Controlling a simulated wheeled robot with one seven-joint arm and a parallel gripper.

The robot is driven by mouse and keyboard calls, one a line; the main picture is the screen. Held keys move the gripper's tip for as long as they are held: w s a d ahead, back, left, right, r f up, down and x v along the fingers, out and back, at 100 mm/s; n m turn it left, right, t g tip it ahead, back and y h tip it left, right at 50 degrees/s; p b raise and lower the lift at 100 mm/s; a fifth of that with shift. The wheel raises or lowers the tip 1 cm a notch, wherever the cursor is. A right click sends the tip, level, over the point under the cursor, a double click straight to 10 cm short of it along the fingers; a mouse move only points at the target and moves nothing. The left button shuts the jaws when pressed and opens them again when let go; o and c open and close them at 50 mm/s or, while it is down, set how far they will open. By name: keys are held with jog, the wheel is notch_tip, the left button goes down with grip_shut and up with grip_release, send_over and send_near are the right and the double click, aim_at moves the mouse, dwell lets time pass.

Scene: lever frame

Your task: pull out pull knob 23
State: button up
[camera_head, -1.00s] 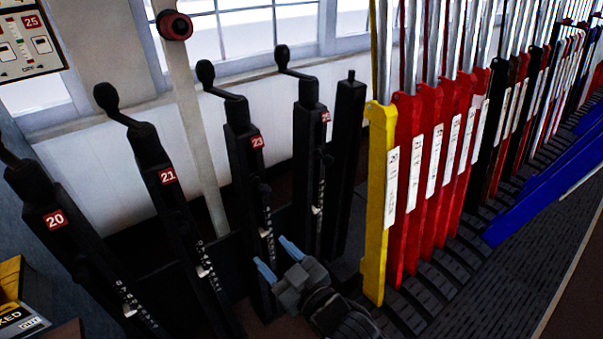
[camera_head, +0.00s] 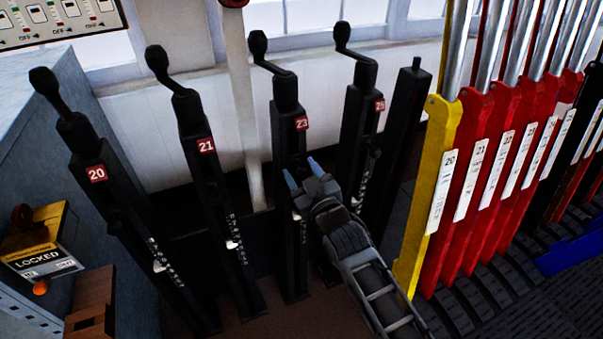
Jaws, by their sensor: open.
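I cannot tell whether the fingers touch the post.
Posts 20 (camera_head: 97,174) and 21 (camera_head: 207,146) stand to the left. Another labelled post (camera_head: 366,110) is close on the right, then a yellow lever (camera_head: 428,190) and red levers. A white pole (camera_head: 243,110) rises behind. A LOCKED box (camera_head: 40,245) is at lower left.

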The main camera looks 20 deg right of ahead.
jog(key=shift+w, duration=0.25)
grip_shut()
dwell(0.4)
